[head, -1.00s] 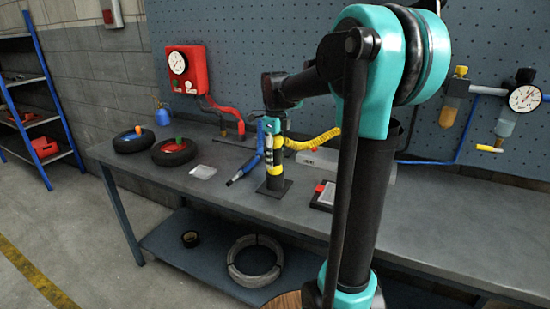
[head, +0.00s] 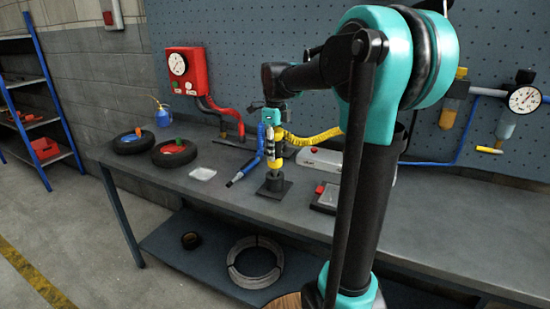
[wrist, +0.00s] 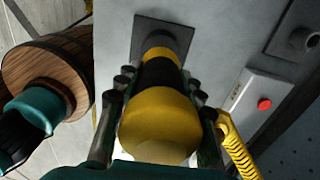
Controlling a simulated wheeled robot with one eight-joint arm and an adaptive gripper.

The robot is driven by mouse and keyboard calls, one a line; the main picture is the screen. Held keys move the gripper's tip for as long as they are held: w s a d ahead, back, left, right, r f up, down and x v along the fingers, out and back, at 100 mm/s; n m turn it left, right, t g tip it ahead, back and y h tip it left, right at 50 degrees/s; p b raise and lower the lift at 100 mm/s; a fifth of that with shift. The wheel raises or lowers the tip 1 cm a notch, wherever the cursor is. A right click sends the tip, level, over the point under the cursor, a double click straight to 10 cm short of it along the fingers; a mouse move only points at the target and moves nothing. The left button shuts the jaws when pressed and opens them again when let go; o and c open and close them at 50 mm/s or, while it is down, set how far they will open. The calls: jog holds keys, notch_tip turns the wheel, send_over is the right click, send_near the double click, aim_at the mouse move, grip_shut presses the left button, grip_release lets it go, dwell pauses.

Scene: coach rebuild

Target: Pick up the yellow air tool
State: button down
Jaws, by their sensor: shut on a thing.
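The yellow air tool (wrist: 160,120), yellow with a black middle band, is upright between the fingers of my gripper (wrist: 158,115) in the wrist view. The fingers are shut on it, one on each side. In the head view the tool (head: 275,163) is partly hidden by my gripper (head: 274,148). Its lower end is at or just above the dark stand (head: 275,184) with a square base; I cannot tell if it is fully clear. A yellow coiled hose (head: 312,138) comes up close to the tool from the right.
A blue air tool (head: 248,166) is close on the left. A clear dish (head: 203,174) and two small wheels (head: 174,152) are farther left. A grey box with a red button (wrist: 264,104) is to the right. The bench front (head: 240,200) is mostly clear.

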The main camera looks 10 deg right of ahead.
notch_tip(320, 180, up, 24)
dwell(1.4)
jog(key=shift+d+f, duration=0.1)
jog(key=shift+f, duration=0.1)
